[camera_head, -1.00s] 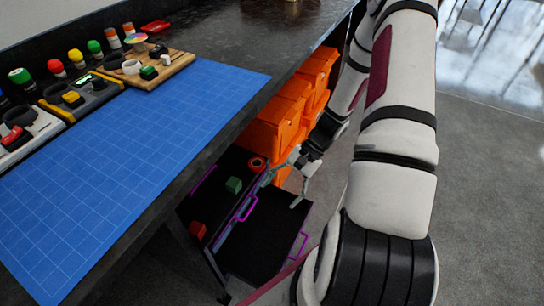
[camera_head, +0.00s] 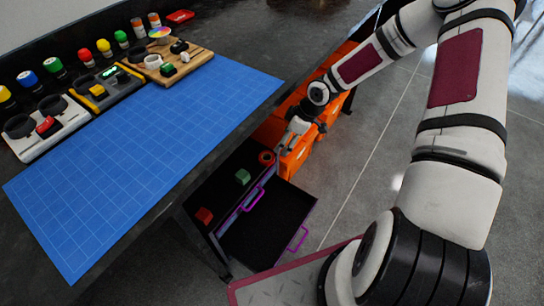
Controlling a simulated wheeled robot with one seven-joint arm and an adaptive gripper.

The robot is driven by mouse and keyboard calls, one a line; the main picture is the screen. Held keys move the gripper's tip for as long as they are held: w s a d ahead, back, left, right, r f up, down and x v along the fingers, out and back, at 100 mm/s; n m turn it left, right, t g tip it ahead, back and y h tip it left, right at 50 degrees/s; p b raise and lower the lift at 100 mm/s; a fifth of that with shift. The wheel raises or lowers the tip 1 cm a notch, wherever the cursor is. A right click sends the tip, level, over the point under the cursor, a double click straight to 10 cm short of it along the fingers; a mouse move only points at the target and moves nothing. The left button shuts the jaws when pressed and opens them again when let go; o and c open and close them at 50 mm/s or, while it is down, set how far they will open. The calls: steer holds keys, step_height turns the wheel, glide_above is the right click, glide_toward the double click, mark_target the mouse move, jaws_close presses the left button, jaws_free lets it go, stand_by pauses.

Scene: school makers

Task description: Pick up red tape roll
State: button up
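The red tape roll (camera_head: 266,158), a small ring with a dark centre, lies on the dark surface under the table, at its far end. My gripper (camera_head: 287,141) is just above and to the right of the roll, in front of the orange bins. Its grey fingers look small and partly merge with the orange behind them, so I cannot tell how far they are apart. The roll shows apart from the fingers and nothing is seen held.
A green block (camera_head: 243,177) and a red block (camera_head: 204,215) lie nearer on the same surface. A black drawer (camera_head: 268,232) with purple handles stands pulled out below. Orange bins (camera_head: 297,157) are behind. The table edge with the blue mat (camera_head: 140,165) overhangs at left.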

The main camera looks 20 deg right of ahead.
steer(key=b, duration=0.2)
glide_toward(267, 160)
steer(key=f, duration=0.1)
steer(key=shift+b+x, duration=1.35)
steer(key=shift+x, duration=1.5)
steer(key=shift+w+a+r, duration=0.1)
steer(key=shift+a+r, duration=0.05)
steer(key=shift+r, duration=0.05)
steer(key=c, duration=1.1)
